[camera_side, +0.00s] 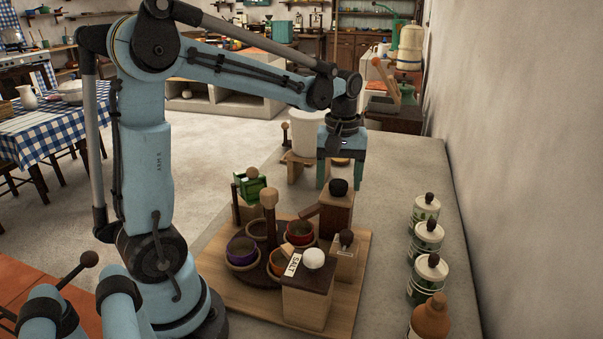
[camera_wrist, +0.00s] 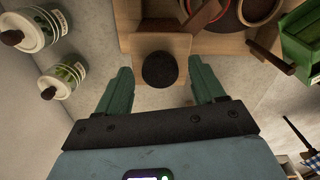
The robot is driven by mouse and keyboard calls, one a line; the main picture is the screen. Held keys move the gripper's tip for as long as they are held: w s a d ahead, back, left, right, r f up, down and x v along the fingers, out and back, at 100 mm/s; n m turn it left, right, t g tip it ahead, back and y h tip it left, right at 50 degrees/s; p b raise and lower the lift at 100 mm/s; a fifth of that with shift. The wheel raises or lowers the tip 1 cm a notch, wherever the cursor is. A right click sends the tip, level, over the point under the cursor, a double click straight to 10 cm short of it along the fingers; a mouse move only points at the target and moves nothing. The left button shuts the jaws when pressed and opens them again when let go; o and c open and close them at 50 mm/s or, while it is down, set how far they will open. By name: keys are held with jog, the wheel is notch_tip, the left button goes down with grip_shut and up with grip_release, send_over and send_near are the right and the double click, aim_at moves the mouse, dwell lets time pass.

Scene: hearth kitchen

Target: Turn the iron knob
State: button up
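The iron knob (camera_side: 338,187) is a round black knob on top of a wooden box (camera_side: 336,214) at the back right of the wooden board. In the wrist view the knob (camera_wrist: 160,69) is a dark disc between the ends of my fingers. My gripper (camera_side: 339,182) points down over this box, its two green fingers apart. It also shows in the wrist view (camera_wrist: 161,72), open and empty, with a clear gap between the knob and each finger. I cannot tell exactly how high the fingertips are relative to the knob.
The board (camera_side: 236,288) also carries colored bowls around a wooden post (camera_side: 269,222), a salt box (camera_side: 307,300) with a white knob, a smaller box (camera_side: 344,262) with a dark knob, and a green crate (camera_side: 250,185). Several lidded canisters (camera_side: 426,237) stand along the right wall.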

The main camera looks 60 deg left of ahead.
jog(key=c, duration=1)
jog(key=m, duration=0.8)
jog(key=shift+m, duration=0.3)
jog(key=m, duration=0.4)
jog(key=shift+m, duration=2.5)
jog(key=shift+a, duration=0.1)
